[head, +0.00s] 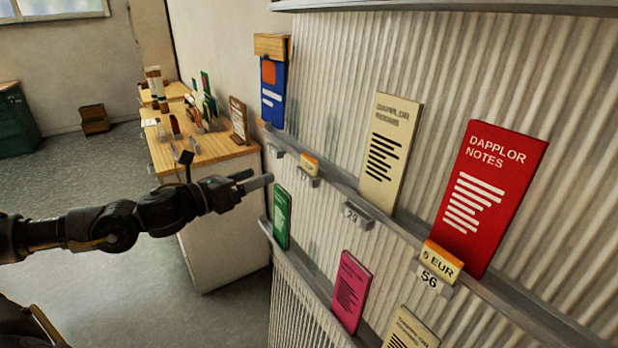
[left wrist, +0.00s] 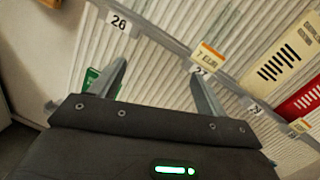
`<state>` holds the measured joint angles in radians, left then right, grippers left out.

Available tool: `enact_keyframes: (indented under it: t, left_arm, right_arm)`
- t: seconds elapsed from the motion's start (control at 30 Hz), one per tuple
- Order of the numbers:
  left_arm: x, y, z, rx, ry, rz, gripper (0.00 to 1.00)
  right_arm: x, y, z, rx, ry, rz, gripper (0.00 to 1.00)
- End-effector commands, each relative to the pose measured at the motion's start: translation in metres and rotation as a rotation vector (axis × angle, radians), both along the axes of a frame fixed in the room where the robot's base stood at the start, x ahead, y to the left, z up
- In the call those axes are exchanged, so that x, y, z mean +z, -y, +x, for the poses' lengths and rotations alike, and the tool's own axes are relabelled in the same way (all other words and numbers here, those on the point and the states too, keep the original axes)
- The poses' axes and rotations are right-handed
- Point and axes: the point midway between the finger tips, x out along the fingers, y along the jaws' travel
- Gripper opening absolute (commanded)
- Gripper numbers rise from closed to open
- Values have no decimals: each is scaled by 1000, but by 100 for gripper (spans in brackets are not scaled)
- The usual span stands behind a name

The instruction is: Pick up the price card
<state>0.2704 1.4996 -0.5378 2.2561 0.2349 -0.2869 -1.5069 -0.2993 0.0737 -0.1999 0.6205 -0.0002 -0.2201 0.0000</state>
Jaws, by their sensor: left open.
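One price card, orange and white and reading 7 EUR (left wrist: 208,55), stands in a clip marked 27 on the ledge in the left wrist view. It looks like the small orange card (head: 309,163) in the head view. A second price card, 5 EUR (head: 441,262), stands above a tag marked 56, in front of the red Dapplor Notes booklet (head: 487,195). My left gripper (head: 256,178) is open and empty, to the left of the smaller card. In the left wrist view its fingers (left wrist: 158,70) are spread, the right fingertip just below the 7 EUR card. My right gripper is not seen.
A ribbed wall carries metal ledges (head: 335,181) with a cream booklet (head: 390,150), a blue one (head: 272,92), a green one (head: 282,217) and a pink one (head: 350,292). A wooden-topped counter (head: 205,150) with items stands behind my left arm. Floor at left is mostly clear.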

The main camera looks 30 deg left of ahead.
Motion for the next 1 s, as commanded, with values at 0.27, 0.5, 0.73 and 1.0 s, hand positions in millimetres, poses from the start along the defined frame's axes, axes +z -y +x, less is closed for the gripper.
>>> enact_keyframes:
  t: [0.27,0.5,0.73,1.0]
  left_arm:
    - [37,47,-55,-125,123,255,75]
    - [42,51,-56,-130,132,267,75]
    - [46,62,-36,-131,134,260,75]
    - [43,75,-13,-130,132,264,75]
  right_arm:
    - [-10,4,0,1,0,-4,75]
    - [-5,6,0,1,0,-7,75]
    - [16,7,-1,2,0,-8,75]
    - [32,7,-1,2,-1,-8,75]
